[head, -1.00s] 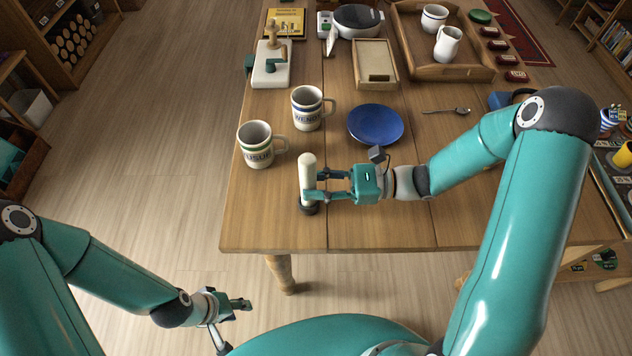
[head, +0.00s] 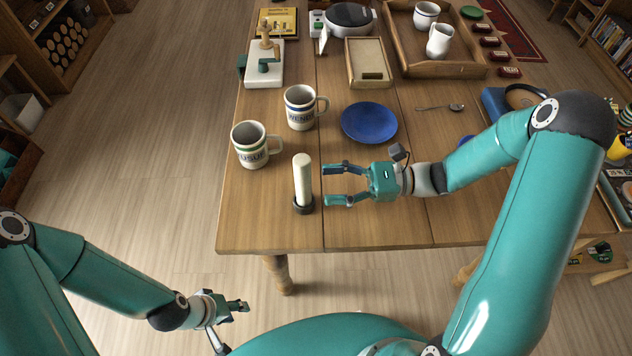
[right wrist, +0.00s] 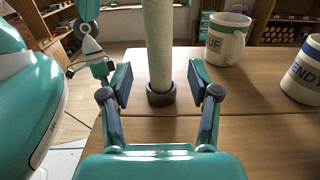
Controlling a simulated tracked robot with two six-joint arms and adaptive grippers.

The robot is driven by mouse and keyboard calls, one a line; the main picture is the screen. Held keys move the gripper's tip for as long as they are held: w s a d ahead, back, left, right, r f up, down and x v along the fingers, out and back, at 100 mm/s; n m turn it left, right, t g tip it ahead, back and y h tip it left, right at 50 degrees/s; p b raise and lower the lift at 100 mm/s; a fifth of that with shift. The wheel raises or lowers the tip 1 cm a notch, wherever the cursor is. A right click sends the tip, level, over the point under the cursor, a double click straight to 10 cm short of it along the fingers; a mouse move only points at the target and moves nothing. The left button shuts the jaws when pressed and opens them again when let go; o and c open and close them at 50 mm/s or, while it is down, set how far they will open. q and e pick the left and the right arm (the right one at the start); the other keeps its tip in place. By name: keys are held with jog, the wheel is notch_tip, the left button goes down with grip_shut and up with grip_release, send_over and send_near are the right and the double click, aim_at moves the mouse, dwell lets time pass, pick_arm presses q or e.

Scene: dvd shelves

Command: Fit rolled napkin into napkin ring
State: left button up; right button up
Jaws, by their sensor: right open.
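The rolled napkin (head: 302,178) is a pale upright cylinder near the table's front left. Its lower end stands inside the dark napkin ring (head: 304,205) on the tabletop. In the right wrist view the napkin (right wrist: 158,45) rises from the ring (right wrist: 161,93) just beyond the fingertips. My right gripper (head: 326,184) is open and empty, to the right of the napkin and apart from it. My left gripper (head: 240,306) is off the table's front left, low and holding nothing visible; its jaw opening is too small to judge.
Two mugs (head: 250,150) (head: 299,113) stand behind the napkin. A blue plate (head: 369,122) and a spoon (head: 441,107) lie further right. A wooden tray (head: 450,70) with white crockery is at the back. The table's front strip is clear.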

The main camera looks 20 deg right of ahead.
jog(key=v, duration=0.7)
jog(key=shift+d, duration=0.2)
pick_arm(q)
jog(key=shift+s, duration=0.1)
pick_arm(e)
jog(key=shift+s, duration=0.1)
